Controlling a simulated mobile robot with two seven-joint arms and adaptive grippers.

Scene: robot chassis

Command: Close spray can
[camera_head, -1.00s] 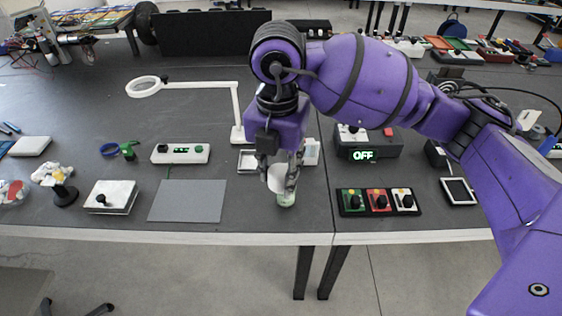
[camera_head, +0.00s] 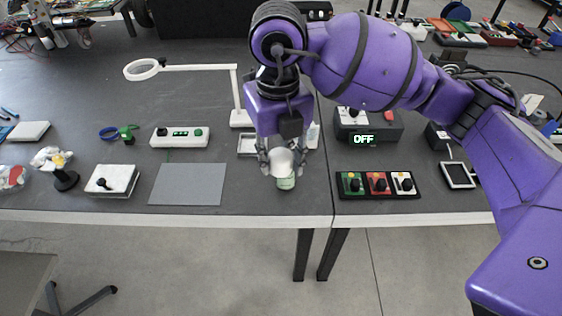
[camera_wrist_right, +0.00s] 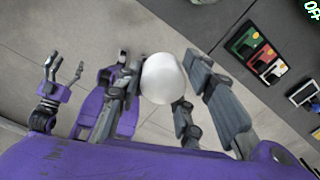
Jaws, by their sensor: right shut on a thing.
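The spray can (camera_head: 286,182) stands near the table's front edge, a short light-green and white body in the head view. A rounded white cap (camera_head: 281,160) is directly above it, roughly upright, its lower edge at the can's top. I cannot tell whether the cap is seated. My right gripper (camera_head: 282,163) points down with its fingers shut on the cap from both sides. In the right wrist view the cap (camera_wrist_right: 163,78) sits between the grey fingers and hides the can. My left gripper (camera_wrist_right: 62,78) shows there with fingers spread and empty, away from the can.
A grey mat (camera_head: 188,184) lies left of the can. A panel with green, red and white switches (camera_head: 378,185) lies to the right. The magnifier lamp's white stand (camera_head: 239,108) and a black "OFF" box (camera_head: 365,124) are behind. Bare tabletop separates the can from the mat.

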